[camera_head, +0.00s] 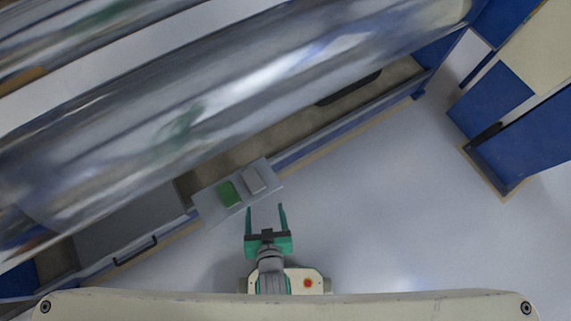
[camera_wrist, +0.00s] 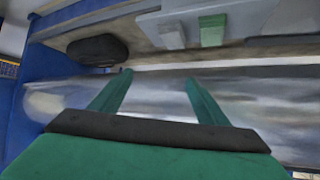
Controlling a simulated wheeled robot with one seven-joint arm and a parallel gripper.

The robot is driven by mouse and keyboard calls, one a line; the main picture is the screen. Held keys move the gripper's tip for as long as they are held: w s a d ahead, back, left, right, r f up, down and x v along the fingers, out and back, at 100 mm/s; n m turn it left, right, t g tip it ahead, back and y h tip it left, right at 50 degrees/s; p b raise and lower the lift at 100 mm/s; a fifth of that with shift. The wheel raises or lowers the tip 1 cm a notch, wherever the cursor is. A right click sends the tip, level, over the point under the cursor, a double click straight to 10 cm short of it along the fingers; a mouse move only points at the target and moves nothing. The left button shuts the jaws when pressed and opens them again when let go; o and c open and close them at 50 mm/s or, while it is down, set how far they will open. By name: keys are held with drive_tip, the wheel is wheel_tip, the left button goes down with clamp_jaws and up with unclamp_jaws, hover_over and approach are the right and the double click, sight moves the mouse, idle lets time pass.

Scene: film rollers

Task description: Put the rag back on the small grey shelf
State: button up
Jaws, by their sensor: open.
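The small grey shelf (camera_head: 209,207) juts from the front of the machine, left of centre in the head view. A flat green piece (camera_head: 229,193) and a light grey block (camera_head: 253,181) sit side by side on it. I cannot tell for sure which is the rag. The green piece (camera_wrist: 212,30) and the grey block (camera_wrist: 172,37) also show near the top of the wrist view. My gripper (camera_head: 265,207) is open and empty, its fingertips just short of the shelf's front edge. In the wrist view its two green fingers (camera_wrist: 158,82) stand apart with nothing between them.
Large shiny film rollers (camera_head: 230,95) lie across the machine beyond the shelf. A grey box with a black handle (camera_head: 130,228) is left of the shelf. A black oblong thing (camera_head: 348,87) lies on the frame at right. Blue structures (camera_head: 530,145) stand far right; the floor between is clear.

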drive_tip(key=s+d+r+t+h, duration=0.1)
drive_tip(key=s+d+r+t, duration=0.1)
drive_tip(key=r, duration=0.5)
drive_tip(key=s+d+r+m+t+h, duration=0.1)
drive_tip(key=s+d+r+t, duration=0.1)
drive_tip(key=s+d+r, duration=0.2)
wheel_tip(320, 180, up, 4)
drive_tip(key=shift+s+d+f+t, duration=0.1)
drive_tip(key=shift+s+d+t, duration=0.05)
drive_tip(key=shift+s+t, duration=0.2)
